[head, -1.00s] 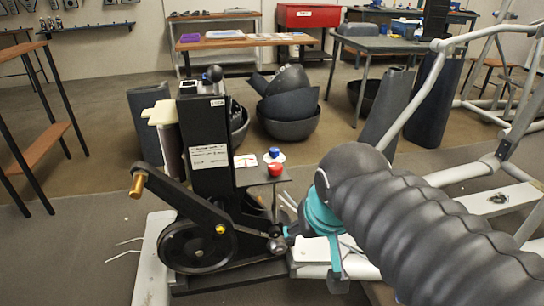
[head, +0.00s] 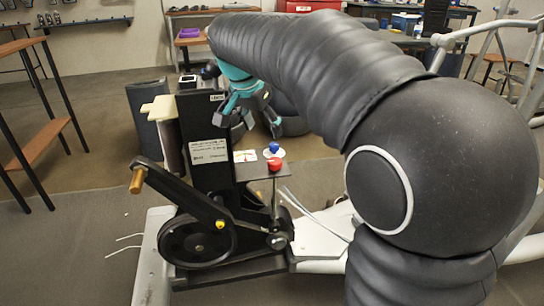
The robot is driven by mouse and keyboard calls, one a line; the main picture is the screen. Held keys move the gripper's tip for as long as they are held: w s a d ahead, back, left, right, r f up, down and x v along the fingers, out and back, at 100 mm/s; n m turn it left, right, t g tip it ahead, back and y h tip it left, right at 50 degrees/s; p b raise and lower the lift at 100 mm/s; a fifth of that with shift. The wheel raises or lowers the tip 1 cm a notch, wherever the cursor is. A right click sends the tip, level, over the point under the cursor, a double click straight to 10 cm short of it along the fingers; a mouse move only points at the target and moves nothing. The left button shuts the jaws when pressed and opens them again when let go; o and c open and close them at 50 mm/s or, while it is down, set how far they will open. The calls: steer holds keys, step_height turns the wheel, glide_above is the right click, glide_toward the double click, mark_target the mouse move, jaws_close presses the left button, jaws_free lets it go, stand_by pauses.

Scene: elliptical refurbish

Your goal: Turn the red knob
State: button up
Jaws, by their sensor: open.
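The red knob (head: 275,165) sits near the front edge of a small dark shelf (head: 249,172) on the side of the black machine column (head: 203,130). A blue knob (head: 274,147) on a white disc sits just behind it. My gripper (head: 246,126), with a teal body and dark fingers, hangs above the shelf, up and left of the red knob and apart from it. Its fingers are spread and empty, pointing down beside the column. My arm covers much of the area behind.
A crank arm with a brass-coloured handle (head: 137,180) and a black wheel (head: 197,243) are at the machine's front left. Loose grey wires (head: 300,204) stick out right of the shelf. Pale frame rails stand at the right. Open floor lies at the left.

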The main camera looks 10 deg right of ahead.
mark_target(275, 160)
steer(key=x, duration=1.3)
steer(key=shift+f, duration=0.1)
steer(key=c, duration=1.2)
steer(key=shift+o, duration=0.3)
